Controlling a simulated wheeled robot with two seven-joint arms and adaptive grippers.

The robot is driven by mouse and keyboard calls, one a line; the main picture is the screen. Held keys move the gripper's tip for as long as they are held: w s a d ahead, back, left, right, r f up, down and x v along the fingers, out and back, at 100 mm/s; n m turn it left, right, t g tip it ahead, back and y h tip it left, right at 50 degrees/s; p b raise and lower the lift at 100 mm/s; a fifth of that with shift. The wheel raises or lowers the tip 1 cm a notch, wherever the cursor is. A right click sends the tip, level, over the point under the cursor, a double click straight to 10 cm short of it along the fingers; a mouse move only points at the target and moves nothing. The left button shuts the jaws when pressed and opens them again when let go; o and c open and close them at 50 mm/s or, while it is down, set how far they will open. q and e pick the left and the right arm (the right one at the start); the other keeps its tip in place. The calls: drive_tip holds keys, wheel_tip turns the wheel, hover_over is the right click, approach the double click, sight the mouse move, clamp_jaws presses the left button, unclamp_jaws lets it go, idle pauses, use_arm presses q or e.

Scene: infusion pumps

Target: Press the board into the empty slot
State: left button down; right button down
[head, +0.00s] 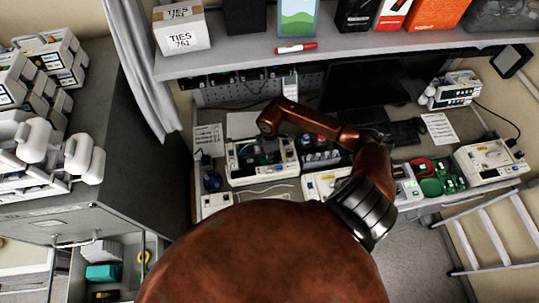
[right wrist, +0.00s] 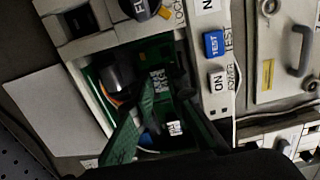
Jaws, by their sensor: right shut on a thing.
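An open white infusion pump (head: 235,172) lies on the bench, its inside showing dark with green boards. In the right wrist view its white housing (right wrist: 206,28) surrounds the opening, with a blue TEST button (right wrist: 214,44) and an ON button (right wrist: 217,81) beside it. My right gripper (right wrist: 165,98) reaches into the opening, shut on a green board (right wrist: 158,80) with small white labels. The board is partly hidden by the dark fingers, and I cannot tell how deep it sits or which slot it is over. In the head view my right wrist hides most of the gripper. My left gripper is not seen.
A second white pump (head: 322,185) stands to the right, close to my forearm. Green parts and a red coil (head: 421,167) lie farther right, near another pump (head: 490,160). A shelf (head: 350,43) overhangs the bench. A monitor (head: 365,85) stands behind.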

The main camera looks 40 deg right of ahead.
drive_tip(key=shift+f, duration=0.35)
idle(0.7)
drive_tip(key=c, duration=1.8)
unclamp_jaws()
drive_tip(key=shift+r, duration=0.1)
wheel_tip(320, 180, up, 7)
drive_tip(key=p, duration=0.5)
